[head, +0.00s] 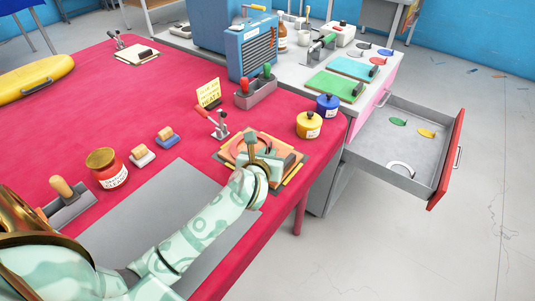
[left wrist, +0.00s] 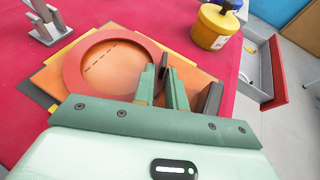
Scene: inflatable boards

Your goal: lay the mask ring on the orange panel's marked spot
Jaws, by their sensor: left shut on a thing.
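The mask ring is a flat red ring (left wrist: 72,68) in the left wrist view. It lies over or just above the orange panel (left wrist: 48,75); I cannot tell whether it touches. A dashed dark line shows on the panel inside the ring. My left gripper (left wrist: 166,88) is at the ring's right side, its fingers closed about a dark upright tab there. In the head view the left gripper (head: 258,160) hides part of the orange panel (head: 229,154), and the ring (head: 238,144) shows only in part. My right gripper is in neither view.
A toggle clamp (head: 218,127) stands at the panel's far left corner. A yellow pot (head: 308,125) and blue pot (head: 327,106) stand to its right. An open drawer (head: 405,145) juts out beyond the table's right edge.

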